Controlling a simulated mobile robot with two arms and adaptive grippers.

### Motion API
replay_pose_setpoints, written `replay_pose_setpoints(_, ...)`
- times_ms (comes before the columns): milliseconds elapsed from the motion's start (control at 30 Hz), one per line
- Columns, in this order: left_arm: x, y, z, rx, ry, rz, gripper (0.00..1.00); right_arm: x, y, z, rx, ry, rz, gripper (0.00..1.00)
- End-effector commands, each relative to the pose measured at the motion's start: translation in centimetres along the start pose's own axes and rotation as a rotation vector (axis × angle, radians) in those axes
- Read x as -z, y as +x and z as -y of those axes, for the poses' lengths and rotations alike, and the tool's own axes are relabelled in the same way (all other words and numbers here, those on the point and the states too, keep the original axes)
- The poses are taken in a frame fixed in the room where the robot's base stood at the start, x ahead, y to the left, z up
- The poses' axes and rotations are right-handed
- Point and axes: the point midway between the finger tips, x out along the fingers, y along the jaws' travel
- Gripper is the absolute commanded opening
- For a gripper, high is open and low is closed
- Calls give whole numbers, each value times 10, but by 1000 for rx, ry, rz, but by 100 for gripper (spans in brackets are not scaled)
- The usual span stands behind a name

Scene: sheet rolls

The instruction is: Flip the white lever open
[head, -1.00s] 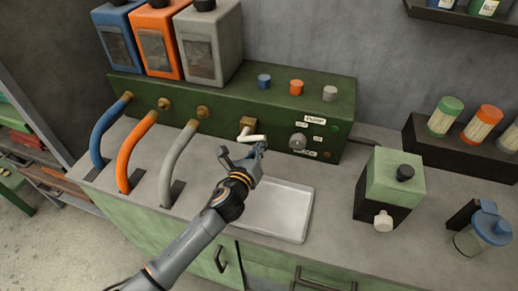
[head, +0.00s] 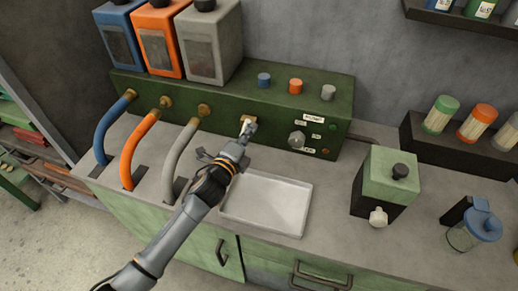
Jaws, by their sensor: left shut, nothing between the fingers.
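The white lever (head: 247,122) sits on a brass fitting on the front of the green machine (head: 184,103). Only a small pale part of it shows; my gripper hides the rest, so I cannot tell its angle. My left gripper (head: 250,130) is shut with nothing held. Its tip is right at the lever, in front of it, and seems to touch it. My right gripper is not in view.
A white tray (head: 266,204) lies below the gripper on the counter. Blue, orange and grey hoses (head: 176,155) curve down at the left. A green and black box (head: 388,180) and a blue-lidded jar (head: 476,231) stand at the right.

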Motion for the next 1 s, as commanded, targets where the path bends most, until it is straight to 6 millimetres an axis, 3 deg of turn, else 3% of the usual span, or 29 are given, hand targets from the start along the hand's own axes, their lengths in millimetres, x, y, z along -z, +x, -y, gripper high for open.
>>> replay_pose_setpoints(400,-15,-2,2,31,-226,2,0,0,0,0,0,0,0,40)
replay_pose_setpoints(1000,-17,-2,2,35,-272,2,0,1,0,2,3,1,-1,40)
